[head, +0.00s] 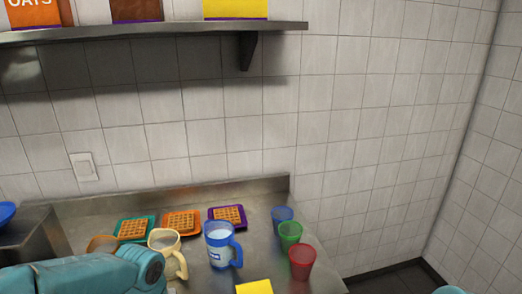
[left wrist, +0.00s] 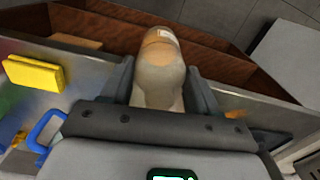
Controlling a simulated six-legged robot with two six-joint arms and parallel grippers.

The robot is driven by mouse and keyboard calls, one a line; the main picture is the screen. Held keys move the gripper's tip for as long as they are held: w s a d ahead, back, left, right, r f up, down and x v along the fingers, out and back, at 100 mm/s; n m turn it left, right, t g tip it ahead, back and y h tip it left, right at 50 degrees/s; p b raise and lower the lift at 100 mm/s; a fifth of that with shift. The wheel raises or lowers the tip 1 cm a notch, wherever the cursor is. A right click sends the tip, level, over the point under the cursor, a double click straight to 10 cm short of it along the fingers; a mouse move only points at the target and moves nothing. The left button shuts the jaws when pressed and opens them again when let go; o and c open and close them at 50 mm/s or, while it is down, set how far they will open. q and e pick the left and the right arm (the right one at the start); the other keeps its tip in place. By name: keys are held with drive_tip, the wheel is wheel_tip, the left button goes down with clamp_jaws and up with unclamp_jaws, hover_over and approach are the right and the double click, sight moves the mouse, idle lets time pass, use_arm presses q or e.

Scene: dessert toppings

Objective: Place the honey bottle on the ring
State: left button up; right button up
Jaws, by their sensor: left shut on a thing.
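In the left wrist view my left gripper (left wrist: 161,88) is shut on a rounded bottle, which looks like the honey bottle (left wrist: 160,62). The bottle has a pale grey-tan near end and an orange-brown part with a white label beyond. It sits between the two dark fingers. In the head view my left arm covers the lower left, and its gripper and the bottle cannot be made out there. I cannot identify the ring in either view. My right gripper is not in view.
Waffles on green (head: 135,229), orange (head: 182,223) and purple (head: 228,217) plates line the steel counter's back. In front stand a cream jug (head: 165,243) and a blue jug (head: 220,244). Blue (head: 283,219), green (head: 290,234) and red (head: 302,262) cups stand right. A yellow block (head: 254,287) lies in front.

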use_arm(q)
drive_tip(key=w+f+m, duration=0.1)
drive_tip(key=w+d+f+m, duration=0.1)
drive_tip(key=m, duration=0.1)
drive_tip(key=shift+d+f, duration=0.15)
drive_tip(key=shift+w+m, duration=0.25)
drive_tip(key=shift+m, duration=0.15)
drive_tip(key=shift+s+d, duration=0.15)
drive_tip(key=shift+s, duration=0.05)
drive_tip(key=shift+w, duration=0.15)
